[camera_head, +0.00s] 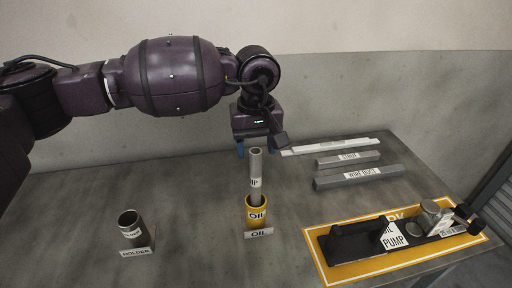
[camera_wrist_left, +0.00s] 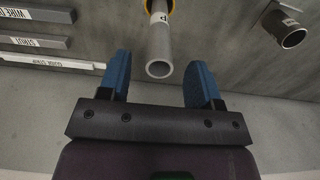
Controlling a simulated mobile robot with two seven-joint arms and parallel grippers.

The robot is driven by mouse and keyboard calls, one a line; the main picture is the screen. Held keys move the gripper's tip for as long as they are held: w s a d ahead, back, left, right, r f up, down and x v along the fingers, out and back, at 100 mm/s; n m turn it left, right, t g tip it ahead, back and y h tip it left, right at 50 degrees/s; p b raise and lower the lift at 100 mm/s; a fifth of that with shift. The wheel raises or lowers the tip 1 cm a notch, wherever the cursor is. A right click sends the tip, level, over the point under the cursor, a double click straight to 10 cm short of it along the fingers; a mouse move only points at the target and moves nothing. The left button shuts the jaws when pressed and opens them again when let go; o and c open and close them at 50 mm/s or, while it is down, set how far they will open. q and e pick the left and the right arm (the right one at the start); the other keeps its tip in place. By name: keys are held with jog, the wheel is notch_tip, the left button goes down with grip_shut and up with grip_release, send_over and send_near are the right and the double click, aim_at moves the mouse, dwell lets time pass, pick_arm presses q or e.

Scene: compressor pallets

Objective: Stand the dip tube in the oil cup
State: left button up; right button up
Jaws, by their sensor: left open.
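The dip tube (camera_head: 256,180) is a grey tube with a white label. It stands nearly upright in the yellow oil cup (camera_head: 257,212), its lower end hidden inside. My left gripper (camera_head: 258,148) is open and empty, just behind and above the tube's top. In the left wrist view the tube (camera_wrist_left: 159,45) shows its open end between the spread blue fingers (camera_wrist_left: 160,68), with clear gaps on both sides. The cup's yellow rim (camera_wrist_left: 147,6) shows at the top edge there. My right gripper is not in view.
A grey holder (camera_head: 132,224) stands empty at the left. Labelled bars, including the wire duct (camera_head: 358,177) and strut (camera_head: 347,160), lie at the back right. A black oil pump (camera_head: 355,240) sits on a yellow-bordered mat (camera_head: 322,262) at the right. The tabletop between holder and cup is clear.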

pick_arm(q)
notch_tip(320, 180, up, 10)
dwell(0.4)
jog(key=shift+s+f, duration=0.1)
jog(key=shift+s, duration=0.05)
dwell(0.6)
